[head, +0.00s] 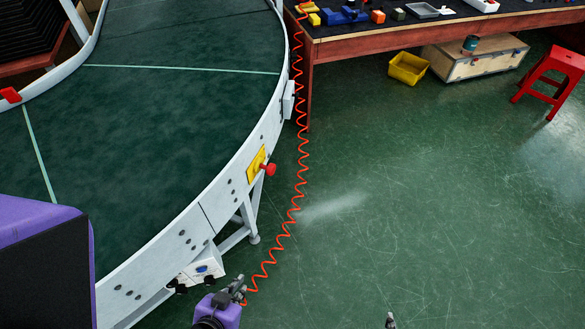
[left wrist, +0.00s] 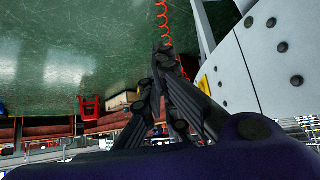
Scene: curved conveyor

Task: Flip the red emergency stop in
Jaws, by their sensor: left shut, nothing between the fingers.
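The red emergency stop (head: 268,169) is a round knob sticking out from a yellow plate (head: 256,160) on the white outer side of the curved conveyor (head: 212,205). My left gripper (head: 238,286) is low in the head view, beside the conveyor's side, well below the stop and apart from it. In the left wrist view the left gripper's fingers (left wrist: 165,48) are shut and empty. A yellow sliver, probably the plate, shows behind them there; I cannot make out the red knob. A small grey tip at the bottom edge of the head view is probably my right gripper (head: 390,321); its fingers cannot be judged.
A coiled orange cable (head: 299,180) hangs from the workbench (head: 400,35) down past the stop towards my left gripper. A control box (head: 202,270) sits under the conveyor. A yellow bin (head: 408,68), wooden chest (head: 475,62) and red stool (head: 555,75) stand farther off.

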